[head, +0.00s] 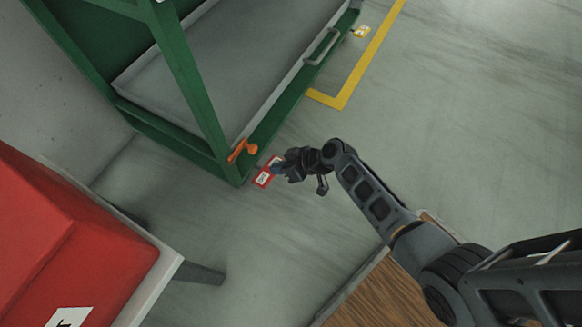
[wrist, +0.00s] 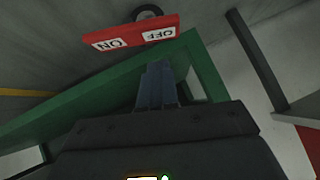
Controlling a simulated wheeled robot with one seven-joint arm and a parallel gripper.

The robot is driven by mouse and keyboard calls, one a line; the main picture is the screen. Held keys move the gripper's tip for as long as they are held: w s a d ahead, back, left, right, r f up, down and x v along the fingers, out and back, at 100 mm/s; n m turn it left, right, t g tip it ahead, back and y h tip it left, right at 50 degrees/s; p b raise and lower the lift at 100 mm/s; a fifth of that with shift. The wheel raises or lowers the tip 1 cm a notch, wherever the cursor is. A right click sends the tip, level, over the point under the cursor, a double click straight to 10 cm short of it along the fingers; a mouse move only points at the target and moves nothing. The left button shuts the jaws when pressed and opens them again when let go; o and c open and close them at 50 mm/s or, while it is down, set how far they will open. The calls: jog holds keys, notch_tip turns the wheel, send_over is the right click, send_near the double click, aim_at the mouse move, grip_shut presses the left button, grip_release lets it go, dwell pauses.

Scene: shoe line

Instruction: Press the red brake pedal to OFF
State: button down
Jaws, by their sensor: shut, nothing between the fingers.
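The red brake pedal (head: 263,179) is low at the near corner of the green cart, just above the floor. In the wrist view the pedal (wrist: 130,35) is a red bar with white ON and OFF labels, ON at its left and OFF at its right. A dark caster wheel (wrist: 148,13) shows behind it. My gripper (head: 279,169) is shut and empty, close to the pedal and partly covering it in the head view. In the wrist view the fingertips (wrist: 157,66) point toward the OFF end, with a gap in the picture. Contact is not visible.
The green cart frame (head: 190,80) has a grey tray, an orange lever (head: 242,150) and a grey handle (head: 322,47). A red box (head: 60,240) sits on a table at left. A wooden surface (head: 375,295) lies under my arm.

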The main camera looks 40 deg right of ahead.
aim_at(266, 179)
jog(key=f, duration=0.1)
jog(key=a+f+b, duration=0.1)
jog(key=f, duration=0.1)
jog(key=f+b, duration=0.1)
jog(key=shift+w+a+f, duration=0.2)
jog(key=shift+a+f, duration=0.05)
jog(key=shift+f, duration=0.05)
jog(key=shift+a, duration=0.1)
